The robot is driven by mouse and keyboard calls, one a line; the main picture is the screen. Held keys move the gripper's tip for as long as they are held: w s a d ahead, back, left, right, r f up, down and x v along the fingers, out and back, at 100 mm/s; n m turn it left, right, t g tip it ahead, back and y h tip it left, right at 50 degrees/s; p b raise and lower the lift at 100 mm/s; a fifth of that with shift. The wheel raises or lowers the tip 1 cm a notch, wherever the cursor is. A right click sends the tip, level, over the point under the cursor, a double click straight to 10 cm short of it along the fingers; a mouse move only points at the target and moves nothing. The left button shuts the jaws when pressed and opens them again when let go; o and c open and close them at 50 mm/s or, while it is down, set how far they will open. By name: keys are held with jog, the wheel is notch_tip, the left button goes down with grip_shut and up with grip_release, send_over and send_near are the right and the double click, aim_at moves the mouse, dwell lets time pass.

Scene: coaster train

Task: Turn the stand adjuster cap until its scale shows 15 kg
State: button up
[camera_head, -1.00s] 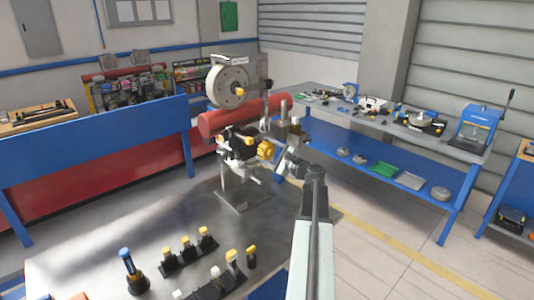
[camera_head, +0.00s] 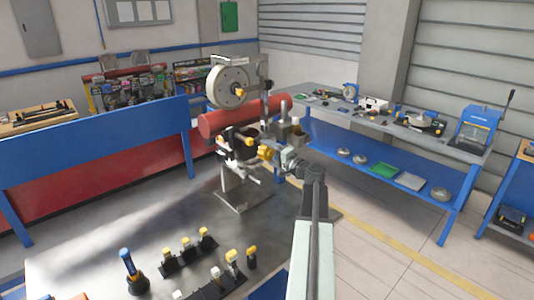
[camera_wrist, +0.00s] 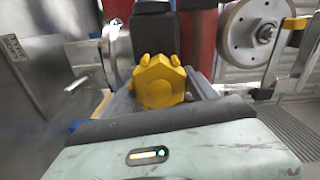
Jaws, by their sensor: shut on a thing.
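The stand (camera_head: 236,196) rises from the grey bench and carries a dark mechanism with a yellow adjuster cap (camera_head: 264,152) on its right side. The cap, lobed and knob-like, faces the camera in the wrist view (camera_wrist: 160,82). My gripper (camera_head: 275,154) reaches it from the right in the head view. In the wrist view its grey fingers (camera_wrist: 163,88) are on both sides of the cap and shut on it. The scale cannot be read in either view, so its value cannot be told.
A large grey wheel (camera_head: 229,87) and a red cylinder (camera_head: 225,120) stand above and behind the cap. Tools with yellow tops (camera_head: 186,244) and a blue-handled tool (camera_head: 128,268) stand on the near bench. The bench's middle is mostly clear.

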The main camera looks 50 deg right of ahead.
jog(key=shift+w+r+n, duration=0.1)
jog(key=shift+r+n, duration=0.05)
jog(key=shift+n, duration=0.45)
jog(key=o, duration=1.4)
jog(key=shift+w, duration=0.1)
jog(key=shift+c, duration=0.2)
jog(key=shift+s, duration=0.3)
jog(key=s, duration=0.7)
jog(key=shift+s+a, duration=0.2)
jog(key=shift+a, duration=0.1)
